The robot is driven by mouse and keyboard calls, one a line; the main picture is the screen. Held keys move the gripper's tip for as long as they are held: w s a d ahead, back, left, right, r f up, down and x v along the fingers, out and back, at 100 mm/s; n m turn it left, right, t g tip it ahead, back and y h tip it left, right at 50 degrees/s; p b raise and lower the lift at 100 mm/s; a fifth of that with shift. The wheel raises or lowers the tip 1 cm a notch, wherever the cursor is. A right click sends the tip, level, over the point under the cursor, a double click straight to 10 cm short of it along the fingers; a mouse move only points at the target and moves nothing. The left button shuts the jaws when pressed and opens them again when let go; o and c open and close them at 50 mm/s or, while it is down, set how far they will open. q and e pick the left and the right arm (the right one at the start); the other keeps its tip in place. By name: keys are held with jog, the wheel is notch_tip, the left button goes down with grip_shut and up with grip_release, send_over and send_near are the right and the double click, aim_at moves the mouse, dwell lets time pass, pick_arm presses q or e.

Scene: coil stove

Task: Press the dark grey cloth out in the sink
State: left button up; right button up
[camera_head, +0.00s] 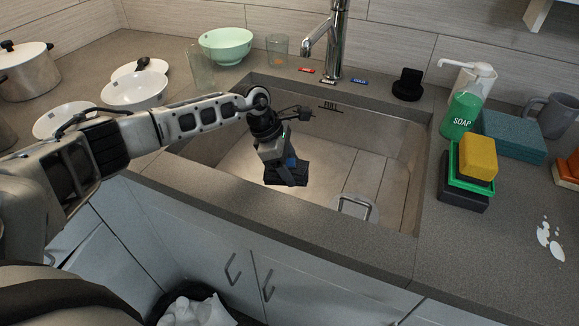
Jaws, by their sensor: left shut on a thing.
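The steel sink (330,147) is set in the grey counter, below a chrome faucet (322,40) at its back edge. My left gripper (287,178) reaches into the sink from the left and points down. It is shut on the dark grey cloth (291,172), which shows as a dark folded piece around the fingertips. Part of the cloth is hidden by the gripper. I cannot tell whether the cloth touches the sink floor. My right gripper is not in view.
A green soap bottle (461,115) and stacked sponges (477,157) stand right of the sink. Bowls (134,90), a green bowl (227,44), glasses (277,49) and a pot (27,72) stand left and behind.

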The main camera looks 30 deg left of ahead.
pick_arm(q)
notch_tip(320, 180, up, 3)
jog(key=shift+r+p, duration=0.1)
jog(key=shift+p, duration=0.7)
notch_tip(320, 180, up, 2)
jog(key=shift+r+p, duration=0.15)
jog(key=shift+p, duration=0.15)
jog(key=shift+r, duration=0.3)
notch_tip(320, 180, up, 7)
